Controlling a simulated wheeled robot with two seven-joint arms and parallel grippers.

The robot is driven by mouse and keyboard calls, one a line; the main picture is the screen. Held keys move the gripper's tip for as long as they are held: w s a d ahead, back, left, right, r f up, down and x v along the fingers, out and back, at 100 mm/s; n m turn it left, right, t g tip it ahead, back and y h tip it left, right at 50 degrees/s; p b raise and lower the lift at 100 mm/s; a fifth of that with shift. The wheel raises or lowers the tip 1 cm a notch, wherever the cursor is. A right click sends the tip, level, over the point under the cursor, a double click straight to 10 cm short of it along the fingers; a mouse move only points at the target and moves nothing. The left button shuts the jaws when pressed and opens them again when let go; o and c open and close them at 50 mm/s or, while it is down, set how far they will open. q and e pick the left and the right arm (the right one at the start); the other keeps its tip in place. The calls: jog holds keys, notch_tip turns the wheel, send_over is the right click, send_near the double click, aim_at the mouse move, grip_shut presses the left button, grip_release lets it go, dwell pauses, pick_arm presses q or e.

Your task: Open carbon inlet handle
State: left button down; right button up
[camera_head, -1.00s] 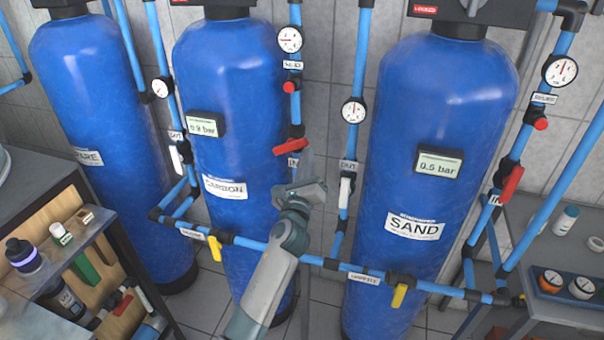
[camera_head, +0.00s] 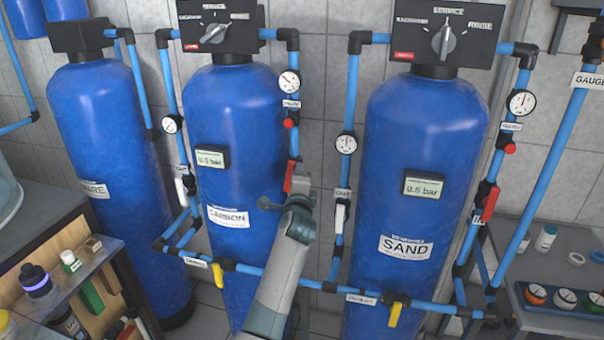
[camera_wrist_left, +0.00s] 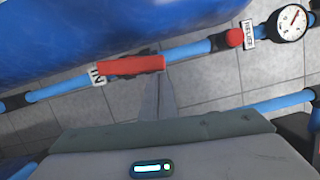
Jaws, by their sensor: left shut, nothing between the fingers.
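The carbon inlet handle (camera_head: 289,176) is a red lever on the blue pipe right of the blue carbon tank (camera_head: 240,130). It lies along the pipe. In the wrist view the red handle (camera_wrist_left: 132,66) lies in line with the pipe beside the "IN" label (camera_wrist_left: 97,76). My left gripper (camera_head: 301,188) is just right of and below the handle, partly covering the area around it. In the wrist view its shut, empty fingers (camera_wrist_left: 158,88) point at the handle's right end. I cannot tell whether they touch it. My right gripper is out of view.
The sand tank (camera_head: 420,150) stands to the right, with its own red handle (camera_head: 490,203). A white-handled valve (camera_head: 339,216) is on the pipe between the tanks. A lower pipe (camera_head: 320,285) with yellow valves crosses in front. A shelf (camera_head: 60,300) with bottles is at the left.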

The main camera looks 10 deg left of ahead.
pick_arm(q)
jog(key=shift+a+r+p, duration=0.35)
jog(key=shift+a+p, duration=0.05)
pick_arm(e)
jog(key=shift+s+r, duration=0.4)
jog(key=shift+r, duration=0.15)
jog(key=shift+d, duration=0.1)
